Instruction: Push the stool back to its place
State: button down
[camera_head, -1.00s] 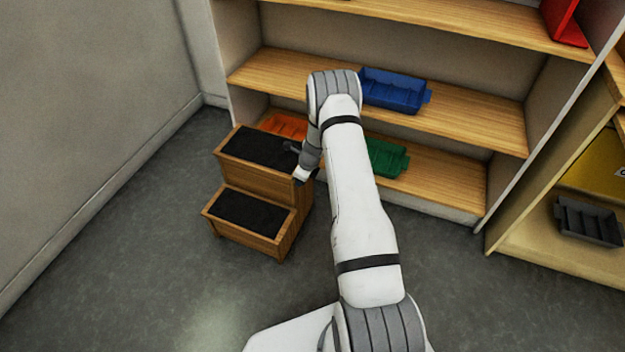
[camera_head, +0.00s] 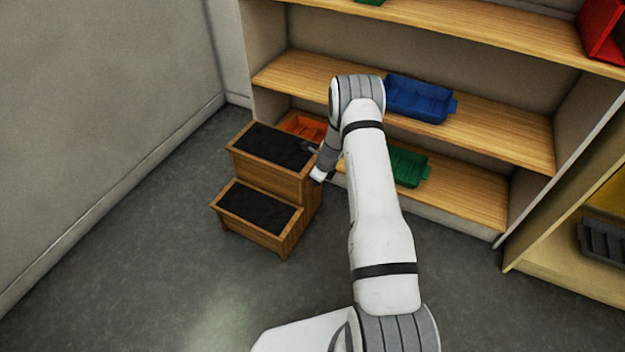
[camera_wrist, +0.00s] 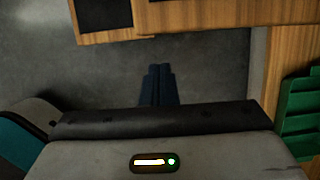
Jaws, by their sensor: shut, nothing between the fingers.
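The stool (camera_head: 267,218) is a two-step wooden step stool with black treads, upright on the grey floor in front of the left end of the shelf unit. In the wrist view its wooden side (camera_wrist: 190,14) runs along the top edge, with a black tread at the top left.
The wooden shelf unit (camera_head: 480,130) stands behind the stool, holding an orange bin (camera_head: 303,127), a blue bin (camera_head: 420,98) and a green bin (camera_head: 408,166). A wall (camera_head: 100,110) is at left. Floor (camera_head: 130,255) left of the stool is clear.

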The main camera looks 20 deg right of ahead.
jog(key=s+d+p+v, duration=0.1)
jog(key=p+v, duration=0.2)
jog(key=v, duration=0.7)
jog(key=s+a+r+n+p, duration=0.3)
jog(key=s+r+n, duration=0.1)
jog(key=r, duration=0.8)
jog(key=s+a+r+n+p, duration=0.25)
jog(key=r+n, duration=0.25)
jog(key=r, duration=0.6)
jog(key=s+a+r+n+p, duration=0.2)
jog(key=s+r+n+p, duration=0.15)
jog(key=r, duration=0.85)
jog(key=s+a+r+n+h+p, duration=0.1)
jog(key=s+r+n+p, duration=0.3)
jog(key=s+r+n, duration=0.3)
jog(key=s+a+r+n+h+p, duration=0.1)
jog(key=s+a+r+n+p, duration=0.1)
jog(key=s+r+n+p, duration=0.2)
jog(key=s+r+n, duration=0.1)
jog(key=s+r, duration=0.3)
jog(key=s, duration=0.3)
jog(key=s+r+n, duration=0.2)
jog(key=s+r, duration=0.2)
jog(key=s, duration=0.2)
jog(key=shift+s+p, duration=0.35)
jog(key=shift+p, duration=0.05)
